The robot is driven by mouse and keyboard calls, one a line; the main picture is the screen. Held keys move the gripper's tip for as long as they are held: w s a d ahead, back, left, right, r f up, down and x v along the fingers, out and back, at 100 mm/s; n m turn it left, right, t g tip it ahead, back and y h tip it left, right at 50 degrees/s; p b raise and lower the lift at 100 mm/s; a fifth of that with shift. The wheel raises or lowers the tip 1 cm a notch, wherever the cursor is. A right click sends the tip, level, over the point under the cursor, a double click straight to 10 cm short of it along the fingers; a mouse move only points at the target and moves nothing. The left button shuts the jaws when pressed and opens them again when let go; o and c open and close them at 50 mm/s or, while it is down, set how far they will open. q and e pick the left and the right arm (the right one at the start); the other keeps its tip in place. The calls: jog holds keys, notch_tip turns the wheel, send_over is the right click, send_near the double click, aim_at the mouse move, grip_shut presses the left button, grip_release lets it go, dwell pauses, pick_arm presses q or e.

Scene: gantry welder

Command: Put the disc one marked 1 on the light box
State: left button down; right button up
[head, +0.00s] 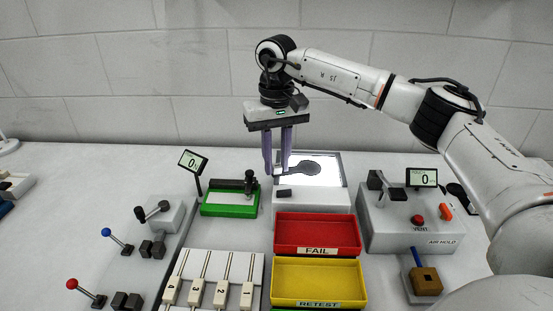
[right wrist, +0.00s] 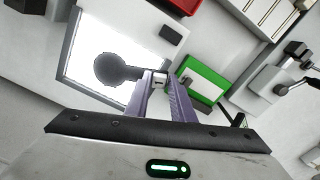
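The light box (head: 325,183) stands at the back centre with a bright lit top; it also fills the upper left of the right wrist view (right wrist: 78,80). A dark round disc (head: 308,168) with a short stem shows against the lit panel, also in the right wrist view (right wrist: 112,69). My right gripper (head: 278,171) is at the panel's left edge, pointing down. Its fingers close on a small pale block at the end of the disc's stem. I cannot read a number on the disc, nor tell whether it touches the panel. My left gripper is out of view.
A red FAIL tray (head: 317,251) and a yellow RETEST tray (head: 318,299) stand in front of the light box. A green-based gauge (head: 231,204) is to its left. A rack with several numbered tags (head: 221,294) is front left. The AIR HOLD box (head: 405,232) is right.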

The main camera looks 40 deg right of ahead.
jog(key=o, duration=0.3)
notch_tip(320, 180, up, 10)
jog(key=shift+r, duration=0.2)
dwell(0.3)
